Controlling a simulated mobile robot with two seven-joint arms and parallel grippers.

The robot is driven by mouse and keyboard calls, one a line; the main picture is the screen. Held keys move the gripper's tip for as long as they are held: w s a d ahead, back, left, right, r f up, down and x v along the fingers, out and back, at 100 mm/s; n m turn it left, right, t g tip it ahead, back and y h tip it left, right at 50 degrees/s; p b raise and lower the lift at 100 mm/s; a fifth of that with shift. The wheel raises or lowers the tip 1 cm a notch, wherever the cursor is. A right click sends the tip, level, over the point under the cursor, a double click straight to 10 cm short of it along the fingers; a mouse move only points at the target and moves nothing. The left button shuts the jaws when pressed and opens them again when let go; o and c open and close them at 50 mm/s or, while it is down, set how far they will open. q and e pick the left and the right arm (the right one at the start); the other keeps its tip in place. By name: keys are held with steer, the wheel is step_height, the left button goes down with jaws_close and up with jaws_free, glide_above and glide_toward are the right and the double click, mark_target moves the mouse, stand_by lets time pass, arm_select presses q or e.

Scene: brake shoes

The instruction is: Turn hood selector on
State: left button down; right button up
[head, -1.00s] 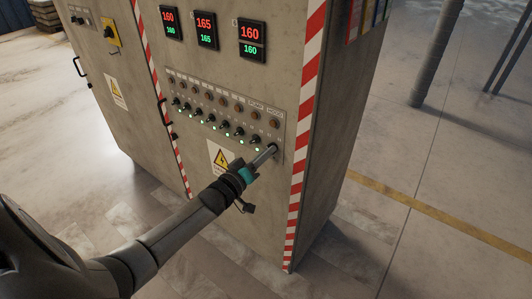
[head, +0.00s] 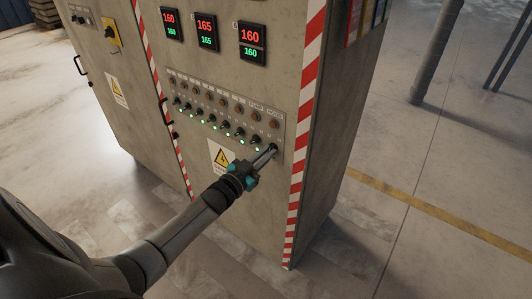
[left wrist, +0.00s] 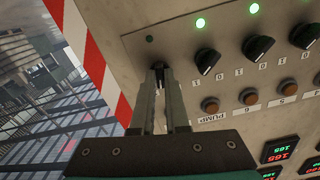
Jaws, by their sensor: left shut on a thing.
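The hood selector (head: 274,146) is a dark rotary knob at the right end of the selector row, under the HOOD label. My left gripper (head: 269,151) reaches it from the lower left and is shut on the knob. In the left wrist view, the gripper's two fingertips (left wrist: 160,68) are on either side of the dark selector knob (left wrist: 159,75), which they mostly hide. The small lamp (left wrist: 150,39) beside this knob is dark, while neighbouring lamps are green. The knob's exact angle is hard to tell. My right gripper is not in view.
Neighbouring black selectors (left wrist: 260,48) stand close beside the fingers, with brown buttons (left wrist: 210,104) in line. The panel (head: 225,115) sits on a grey cabinet with red-white striped edges (head: 304,120). Temperature displays (head: 252,43) are above. Open floor lies to the right.

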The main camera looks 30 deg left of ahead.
arm_select(q)
steer(key=m, duration=0.3)
steer(key=shift+m, duration=1.8)
steer(key=c, duration=0.9)
jaws_free()
steer(key=shift+s, duration=0.15)
steer(key=s, duration=0.5)
steer(key=s+p, duration=0.1)
steer(key=s, duration=0.4)
steer(key=s+a+p, duration=0.1)
steer(key=s, duration=0.4)
